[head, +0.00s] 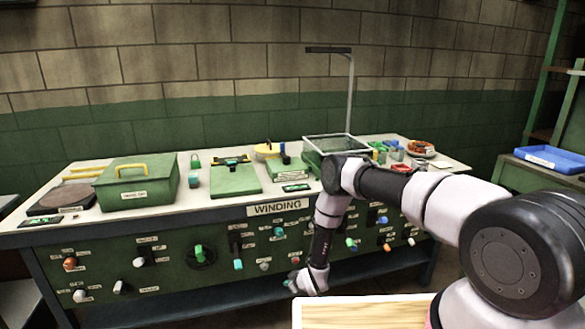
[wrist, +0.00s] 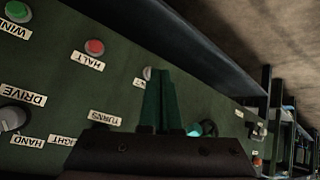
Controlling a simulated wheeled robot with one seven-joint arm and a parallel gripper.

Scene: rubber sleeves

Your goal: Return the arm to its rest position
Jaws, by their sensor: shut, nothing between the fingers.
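My arm (head: 435,200) reaches in from the right in the head view and bends down in front of the green control panel. My gripper hangs low before the panel, near its bottom edge, in the head view (head: 297,284). In the wrist view its two green fingers (wrist: 159,100) are together with nothing between them. The panel face lies behind the fingers; I cannot tell the exact gap between them.
The WINDING bench (head: 100,230) carries a green box (head: 137,185), a glass-walled bin (head: 335,145) and several small items. Knobs stick out of its front, with a red HALT button (wrist: 95,47) close by. A wooden top (head: 360,314) lies below my arm. A blue tray (head: 550,158) sits at right.

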